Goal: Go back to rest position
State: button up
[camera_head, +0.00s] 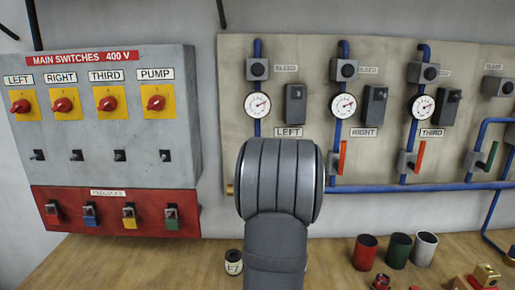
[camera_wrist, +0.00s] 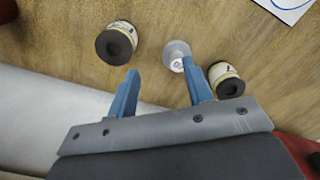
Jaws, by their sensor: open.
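My gripper (camera_wrist: 157,82) shows in the wrist view with its two blue fingers apart and nothing between them. The fingers point over a wooden bench top (camera_wrist: 60,45). A small grey round piece (camera_wrist: 176,52) lies just beyond the right fingertip; I cannot tell whether they touch. In the head view my grey arm fills the lower middle and hides the gripper itself.
Two dark-topped cylinders with cream labels (camera_wrist: 116,42) (camera_wrist: 226,80) stand near the fingers. The head view shows a switch box (camera_head: 105,100), a gauge panel with blue pipes (camera_head: 380,60), and red, green and white cups (camera_head: 365,252) on the bench at right.

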jog(key=shift+n, duration=0.3)
jog(key=shift+s+a, duration=0.15)
jog(key=shift+a, duration=1.9)
jog(key=shift+m, duration=0.9)
jog(key=d, duration=1)
jog(key=shift+d, duration=0.4)
jog(key=s+d+m, duration=0.1)
jog(key=s+d, duration=0.1)
jog(key=d, duration=0.9)
jog(key=shift+m, duration=0.3)
